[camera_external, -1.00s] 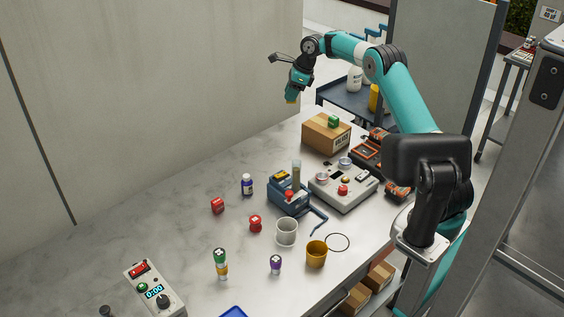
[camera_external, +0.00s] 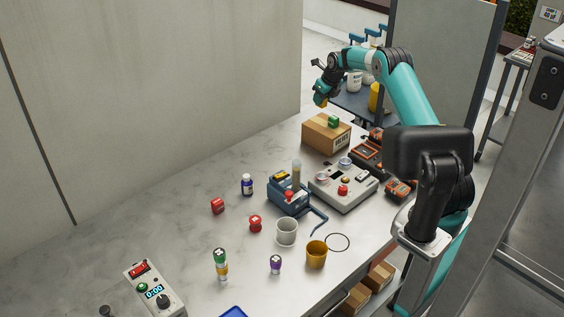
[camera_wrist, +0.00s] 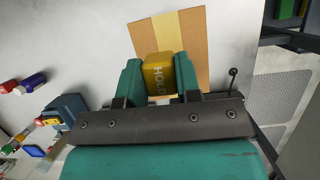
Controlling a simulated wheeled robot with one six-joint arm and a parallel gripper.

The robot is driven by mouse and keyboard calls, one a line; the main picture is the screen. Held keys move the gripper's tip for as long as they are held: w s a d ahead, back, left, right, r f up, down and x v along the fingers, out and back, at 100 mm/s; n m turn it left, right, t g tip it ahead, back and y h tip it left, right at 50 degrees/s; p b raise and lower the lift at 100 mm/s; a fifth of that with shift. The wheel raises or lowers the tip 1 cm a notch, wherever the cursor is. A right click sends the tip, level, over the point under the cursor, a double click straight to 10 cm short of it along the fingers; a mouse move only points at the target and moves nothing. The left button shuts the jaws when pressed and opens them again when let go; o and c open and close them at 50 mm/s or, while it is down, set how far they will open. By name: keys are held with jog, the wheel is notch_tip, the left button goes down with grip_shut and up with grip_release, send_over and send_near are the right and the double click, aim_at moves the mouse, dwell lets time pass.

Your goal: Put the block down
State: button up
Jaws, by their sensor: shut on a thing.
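My gripper (camera_external: 321,96) is shut on a yellow block (camera_wrist: 158,75) with the letters "HOLD" on its face. The two teal fingers press its sides in the wrist view. In the external view the yellow block (camera_external: 319,102) hangs in the air, just above and beyond the cardboard box (camera_external: 322,137). The green block is not visible there.
The grey control box (camera_external: 345,190) and blue device (camera_external: 286,197) stand in front of the cardboard box. Orange-black cases (camera_external: 366,151) lie to its right. Cups, bottles and small blocks stand nearer. The table's left part is mostly clear. A dark cart (camera_external: 350,98) stands behind.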

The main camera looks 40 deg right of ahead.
jog(key=shift+f+p, duration=0.65)
jog(key=shift+f, duration=2.95)
jog(key=shift+f, duration=0.15)
jog(key=o, duration=0.9)
